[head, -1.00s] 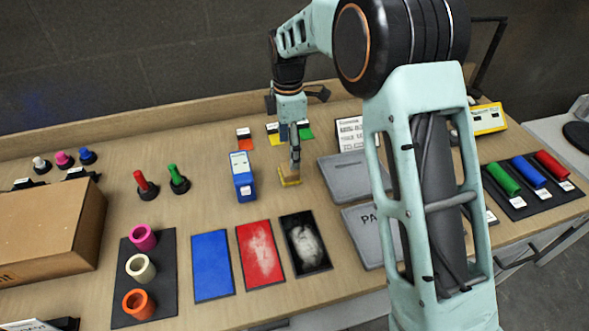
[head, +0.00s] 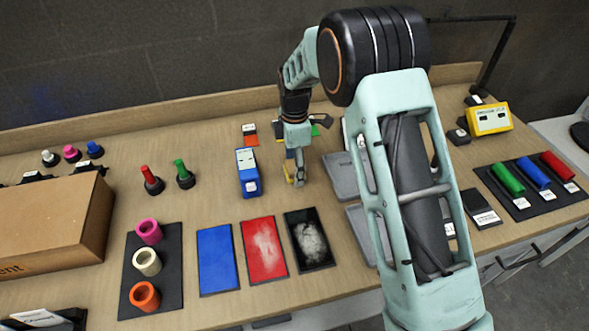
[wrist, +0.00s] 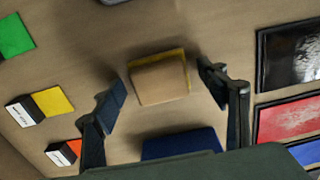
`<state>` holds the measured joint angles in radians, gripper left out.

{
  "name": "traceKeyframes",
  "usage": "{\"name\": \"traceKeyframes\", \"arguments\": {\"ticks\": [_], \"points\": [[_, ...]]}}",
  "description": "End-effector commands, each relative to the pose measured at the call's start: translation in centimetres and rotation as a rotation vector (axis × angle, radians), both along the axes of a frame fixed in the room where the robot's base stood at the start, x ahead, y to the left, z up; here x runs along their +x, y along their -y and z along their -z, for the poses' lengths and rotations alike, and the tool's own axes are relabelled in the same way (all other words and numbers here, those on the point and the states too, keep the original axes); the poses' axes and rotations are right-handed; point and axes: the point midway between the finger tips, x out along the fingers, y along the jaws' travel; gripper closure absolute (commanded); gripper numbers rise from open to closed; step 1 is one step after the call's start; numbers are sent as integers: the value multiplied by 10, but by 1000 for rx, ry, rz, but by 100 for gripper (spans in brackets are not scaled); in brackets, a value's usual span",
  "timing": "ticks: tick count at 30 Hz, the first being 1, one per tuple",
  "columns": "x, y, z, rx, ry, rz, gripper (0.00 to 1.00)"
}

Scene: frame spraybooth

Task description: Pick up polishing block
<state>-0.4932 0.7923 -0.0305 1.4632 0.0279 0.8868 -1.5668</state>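The polishing block, a small tan block with a yellow edge (wrist: 160,82), lies on the bench in the middle of the wrist view. In the head view only its yellowish side (head: 289,172) shows, partly hidden by my gripper (head: 296,177). In the wrist view my gripper (wrist: 163,92) is open, with one dark finger on each side of the block and a gap on both sides. I cannot tell exactly how far the fingertips are above the bench.
A blue box (head: 248,174) stands close left of the block. Blue (head: 216,258), red (head: 263,250) and black (head: 309,239) panels lie in front. Grey trays (head: 341,176) lie to the right, partly behind my arm. Colored cards (head: 250,138) lie behind.

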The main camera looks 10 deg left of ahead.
Motion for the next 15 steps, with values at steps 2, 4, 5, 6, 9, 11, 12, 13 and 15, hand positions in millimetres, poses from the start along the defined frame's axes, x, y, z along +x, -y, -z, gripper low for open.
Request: {"name": "traceKeyframes", "arguments": {"ticks": [2, 4, 5, 6, 9, 11, 12, 13, 15], "points": [[0, 0, 0, 0, 0, 0, 44], [0, 0, 0, 0, 0, 0, 52], [0, 0, 0, 0, 0, 0, 55], [0, 0, 0, 0, 0, 0, 60], [0, 0, 0, 0, 0, 0, 71], [0, 0, 0, 0, 0, 0, 74], [0, 0, -1, 0, 1, 0, 74], [0, 0, -1, 0, 1, 0, 74], [0, 0, -1, 0, 1, 0, 74]]}}
